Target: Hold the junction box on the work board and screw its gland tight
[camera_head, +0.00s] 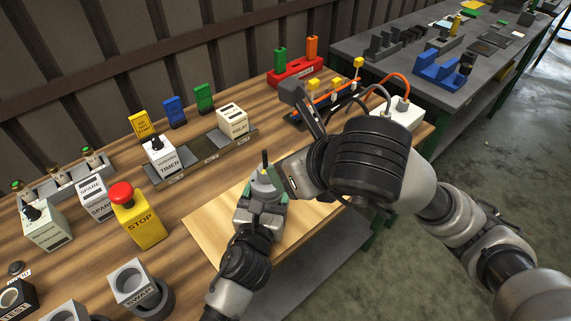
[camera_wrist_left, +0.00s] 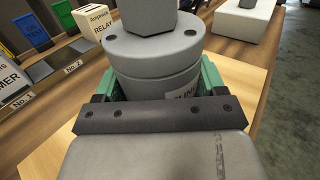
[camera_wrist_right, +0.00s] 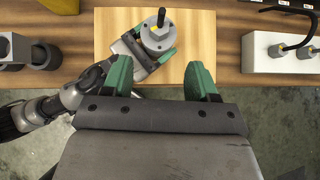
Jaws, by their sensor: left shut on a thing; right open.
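The junction box (camera_wrist_left: 150,65) is a grey round box with a gland (camera_wrist_left: 145,18) on top. It stands on the light wooden work board (camera_head: 207,222), and it also shows in the right wrist view (camera_wrist_right: 158,38) with a black stub rising from the gland. My left gripper (camera_head: 264,195) is shut on the box, its green fingers on either side of the body. My right gripper (camera_wrist_right: 160,78) is open and empty, near the box and to its right in the head view. In the head view my right arm covers part of the board.
A yellow STOP button box (camera_head: 139,220), a TIMER module (camera_head: 162,160) and a RELAY module (camera_head: 232,121) stand left and behind. A white box with cables (camera_head: 403,116) is at the right end of the table. Grey sockets (camera_head: 131,284) stand at front left.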

